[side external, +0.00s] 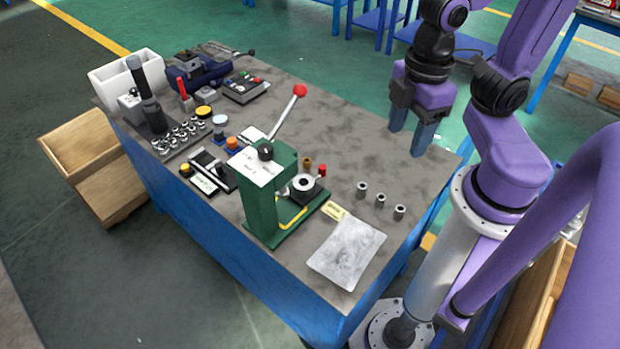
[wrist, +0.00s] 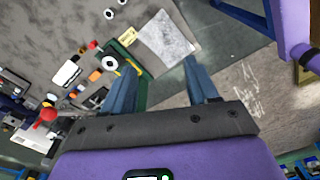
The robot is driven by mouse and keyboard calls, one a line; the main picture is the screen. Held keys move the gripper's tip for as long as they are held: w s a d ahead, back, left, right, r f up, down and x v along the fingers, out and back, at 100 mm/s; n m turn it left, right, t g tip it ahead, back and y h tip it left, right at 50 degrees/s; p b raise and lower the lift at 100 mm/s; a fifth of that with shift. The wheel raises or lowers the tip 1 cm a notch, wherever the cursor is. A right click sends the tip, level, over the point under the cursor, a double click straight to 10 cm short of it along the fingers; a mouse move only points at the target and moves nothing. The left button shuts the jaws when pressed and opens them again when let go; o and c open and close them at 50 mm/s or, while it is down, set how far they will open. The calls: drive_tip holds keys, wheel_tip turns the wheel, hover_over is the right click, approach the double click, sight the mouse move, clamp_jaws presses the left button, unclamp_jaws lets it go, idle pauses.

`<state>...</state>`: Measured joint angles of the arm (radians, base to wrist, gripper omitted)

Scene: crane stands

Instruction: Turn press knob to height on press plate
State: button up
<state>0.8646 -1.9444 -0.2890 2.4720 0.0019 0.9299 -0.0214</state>
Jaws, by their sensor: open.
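The green press (side external: 262,205) stands near the front edge of the table, with a white label on its top. Its lever (side external: 284,118) slants up to the right and ends in a red ball (side external: 300,90). A black round knob (side external: 265,151) sits at the lever's lower end. A round silver plate (side external: 304,183) with a dark centre sits beside the press column; a similar ring (wrist: 110,63) shows in the wrist view. My gripper (side external: 411,130) is open and empty above the table's right side, apart from the press. Its two blue fingers (wrist: 158,65) show in the wrist view.
Several small metal cylinders (side external: 380,200) stand right of the press. A grey sheet (side external: 347,252) lies at the front right, with a yellow tag (side external: 335,210) near it. Tools and small parts crowd the table's left side. The table's back right is clear.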

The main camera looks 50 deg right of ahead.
drive_tip(key=w+a+r, duration=0.3)
drive_tip(key=w+a, duration=0.1)
drive_tip(key=w, duration=0.3)
drive_tip(key=w+a+r, duration=0.3)
drive_tip(key=w+a, duration=0.1)
drive_tip(key=w, duration=0.2)
wheel_tip(320, 180, up, 3)
drive_tip(key=n, duration=0.1)
hover_over(265, 147)
wheel_tip(265, 147, down, 17)
drive_tip(key=shift+r, duration=0.1)
drive_tip(key=shift+c, duration=0.2)
drive_tip(key=c, duration=1)
